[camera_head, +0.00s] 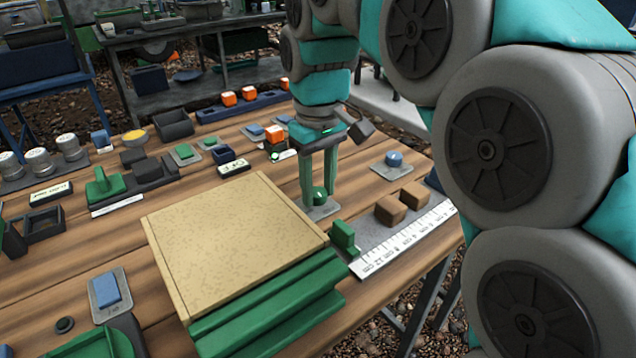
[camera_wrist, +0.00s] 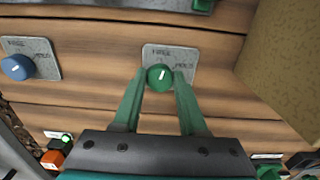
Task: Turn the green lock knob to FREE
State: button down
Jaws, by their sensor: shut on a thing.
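The green lock knob (camera_wrist: 159,78) sits on a grey plate (camera_wrist: 152,52) marked FREE at the top and HOLD to the right in the wrist view. Its short white mark points nearly straight up, leaning slightly right, toward the FREE lettering's side of the plate. My gripper (camera_wrist: 160,82) is shut on the knob, one green finger on each side. In the head view my gripper (camera_head: 319,193) points straight down at the knob (camera_head: 319,197), which shows between the fingertips.
A blue knob on a similar plate (camera_head: 393,160) stands to the right. The tan-topped box with green ribs (camera_head: 235,235) is close in front. A green block (camera_head: 343,235), brown blocks (camera_head: 391,210) and a white ruler (camera_head: 405,240) lie near the table's right edge.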

aim_at(318, 192)
jog(key=shift+n, duration=1.1)
jog(key=shift+c, duration=2.2)
grip_release()
jog(key=shift+r, duration=3.9)
